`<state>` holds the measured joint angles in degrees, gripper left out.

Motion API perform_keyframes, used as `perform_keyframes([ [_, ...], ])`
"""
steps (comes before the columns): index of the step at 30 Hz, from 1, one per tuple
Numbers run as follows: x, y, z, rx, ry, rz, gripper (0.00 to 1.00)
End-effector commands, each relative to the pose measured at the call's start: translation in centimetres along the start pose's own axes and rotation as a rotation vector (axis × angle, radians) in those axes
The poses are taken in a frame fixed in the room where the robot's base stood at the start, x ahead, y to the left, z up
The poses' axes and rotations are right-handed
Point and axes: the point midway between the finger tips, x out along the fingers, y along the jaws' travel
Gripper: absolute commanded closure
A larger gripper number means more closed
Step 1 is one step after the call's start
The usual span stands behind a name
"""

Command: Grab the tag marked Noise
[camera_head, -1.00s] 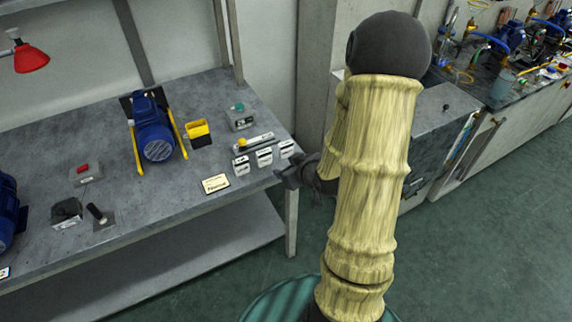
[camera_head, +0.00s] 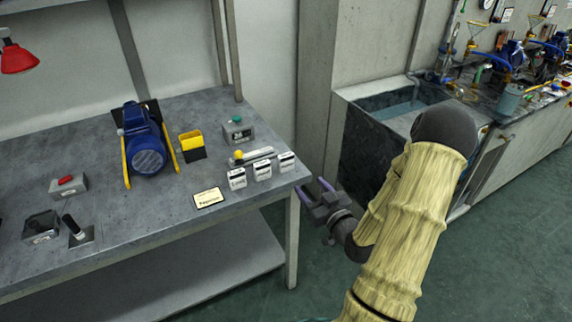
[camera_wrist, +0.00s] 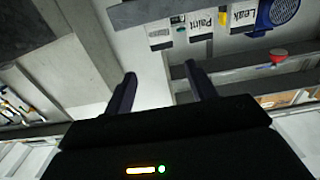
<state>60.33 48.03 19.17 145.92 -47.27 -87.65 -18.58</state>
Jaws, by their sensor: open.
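Three small white tags stand in a row at the bench's front right corner. The left one (camera_head: 237,179) reads Leak, and it also shows in the wrist view (camera_wrist: 242,17). The middle one (camera_head: 262,171) reads Paint in the wrist view (camera_wrist: 201,22). The third tag (camera_head: 287,163) is nearest the corner; it shows in the wrist view (camera_wrist: 160,37), but I cannot read its print for sure. My gripper (camera_head: 314,188) is open and empty, just off the bench's right end, apart from the tags. In the wrist view its fingers (camera_wrist: 160,73) point toward the tag row.
The grey bench (camera_head: 110,225) also holds a blue pump motor (camera_head: 148,150), a yellow holder (camera_head: 192,143), a green-button box (camera_head: 237,130), a bar with a yellow knob (camera_head: 255,156) and a yellow-edged sign (camera_head: 208,198). A sink (camera_head: 400,105) stands to the right.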

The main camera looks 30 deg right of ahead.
Motion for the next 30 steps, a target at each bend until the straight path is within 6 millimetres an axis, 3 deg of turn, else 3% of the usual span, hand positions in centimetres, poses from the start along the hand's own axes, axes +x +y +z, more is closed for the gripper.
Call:
perform_keyframes([
  [19,10.4,-0.1,-0.1,0.001,0.002,-0.002,0.44],
  [23,11.6,-0.1,0.0,0.001,0.001,0.0,0.44],
  [30,11.6,-0.1,0.0,0.001,0.0,0.0,0.44],
])
